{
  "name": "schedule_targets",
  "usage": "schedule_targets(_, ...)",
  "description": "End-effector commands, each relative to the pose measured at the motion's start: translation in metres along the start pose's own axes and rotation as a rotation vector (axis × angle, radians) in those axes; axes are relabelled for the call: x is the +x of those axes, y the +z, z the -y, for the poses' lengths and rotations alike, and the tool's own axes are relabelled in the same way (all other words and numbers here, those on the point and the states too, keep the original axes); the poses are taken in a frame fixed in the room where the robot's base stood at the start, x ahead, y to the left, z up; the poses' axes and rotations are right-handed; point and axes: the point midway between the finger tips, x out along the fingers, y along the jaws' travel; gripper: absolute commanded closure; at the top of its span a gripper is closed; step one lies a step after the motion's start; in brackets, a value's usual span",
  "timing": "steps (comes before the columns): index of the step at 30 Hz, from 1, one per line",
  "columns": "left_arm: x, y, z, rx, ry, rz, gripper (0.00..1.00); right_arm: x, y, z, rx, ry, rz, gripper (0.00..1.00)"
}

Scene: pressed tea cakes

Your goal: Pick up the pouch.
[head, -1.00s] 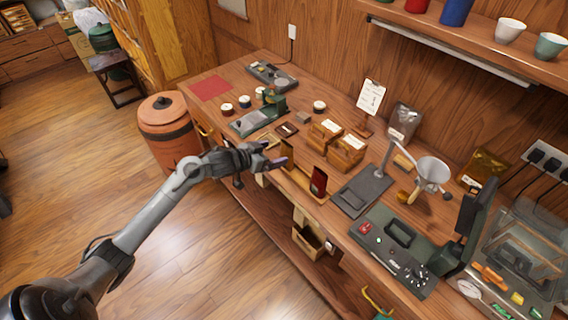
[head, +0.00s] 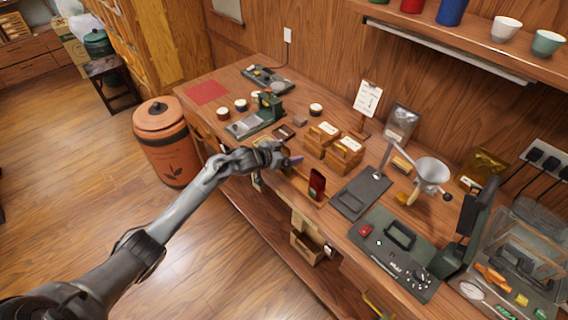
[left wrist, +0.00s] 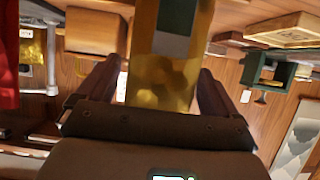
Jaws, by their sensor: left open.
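An amber, see-through pouch (left wrist: 165,82) with a green and grey label stands between the fingers of my left gripper (left wrist: 158,70) in the left wrist view. The fingers are open, one on each side of it, with gaps showing. In the head view my left gripper (head: 292,160) is at the counter's front edge and hides most or all of this pouch. A red pouch (head: 317,183) stands just right of the gripper; its red side also shows at the left edge of the left wrist view (left wrist: 8,55). My right gripper is not in view.
Wooden boxes with cards (head: 345,155) stand behind the gripper. A green press (head: 268,106) is to the left, a dark scale mat (head: 360,196) and funnel stand (head: 432,172) to the right. A silver pouch (head: 402,122) and a gold pouch (head: 487,163) stand at the back.

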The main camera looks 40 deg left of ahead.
Motion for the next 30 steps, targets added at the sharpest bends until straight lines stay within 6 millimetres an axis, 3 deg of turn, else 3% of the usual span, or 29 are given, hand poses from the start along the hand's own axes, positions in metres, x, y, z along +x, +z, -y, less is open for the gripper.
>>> schedule_targets(6,0.0,0.0,0.0,0.0,0.0,0.0,0.08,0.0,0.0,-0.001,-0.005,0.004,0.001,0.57)
schedule_targets(17,0.0,0.0,0.0,0.0,0.0,0.0,0.61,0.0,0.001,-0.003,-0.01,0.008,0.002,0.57)
schedule_targets(25,0.0,-0.001,0.0,0.001,0.0,0.0,0.62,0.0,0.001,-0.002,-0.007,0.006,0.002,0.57)
schedule_targets(30,-0.005,-0.012,0.0,0.002,-0.001,-0.001,0.62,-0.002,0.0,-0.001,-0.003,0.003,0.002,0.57)
